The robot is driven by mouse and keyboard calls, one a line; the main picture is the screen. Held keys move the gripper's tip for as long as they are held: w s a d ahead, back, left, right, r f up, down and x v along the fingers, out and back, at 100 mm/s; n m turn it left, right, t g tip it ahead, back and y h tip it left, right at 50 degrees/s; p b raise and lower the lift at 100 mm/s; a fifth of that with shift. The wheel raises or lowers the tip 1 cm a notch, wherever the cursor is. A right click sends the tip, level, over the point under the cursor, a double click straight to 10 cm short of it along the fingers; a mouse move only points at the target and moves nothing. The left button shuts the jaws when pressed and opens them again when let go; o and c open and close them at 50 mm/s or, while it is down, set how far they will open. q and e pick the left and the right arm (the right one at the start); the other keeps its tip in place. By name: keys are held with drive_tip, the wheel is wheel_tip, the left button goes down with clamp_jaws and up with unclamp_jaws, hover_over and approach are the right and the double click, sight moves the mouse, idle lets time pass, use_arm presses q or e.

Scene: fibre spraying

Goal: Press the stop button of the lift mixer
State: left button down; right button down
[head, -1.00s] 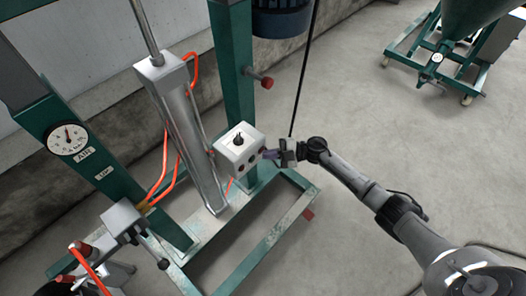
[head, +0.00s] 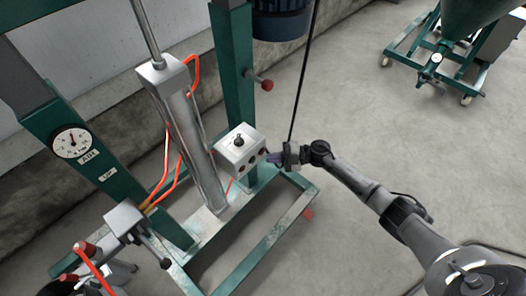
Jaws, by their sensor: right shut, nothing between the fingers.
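The lift mixer (head: 238,65) is a green steel frame with a grey cylinder in its middle. Its light-grey control box (head: 237,145) sits by the right post, with a black knob on top and several dark round buttons on its front face. I cannot tell from the picture which button is the stop button. My right gripper (head: 271,157) is shut and empty, with its fingertips close to the right end of the box's front face. Whether they touch a button is too small to tell. My left gripper is not in view.
A pressure gauge (head: 72,143) is on the left post. Orange hoses (head: 167,165) run beside the cylinder. A red-tipped handle (head: 266,84) sticks out of the right post. A black cable (head: 302,75) hangs behind my gripper. A green wheeled machine (head: 440,62) stands far right; the floor between is clear.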

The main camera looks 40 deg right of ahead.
drive_tip(key=s+p, duration=0.1)
drive_tip(key=s, duration=0.1)
drive_tip(key=s+d+p, duration=0.1)
drive_tip(key=s+p, duration=0.1)
drive_tip(key=s, duration=0.1)
idle(0.4)
idle(0.8)
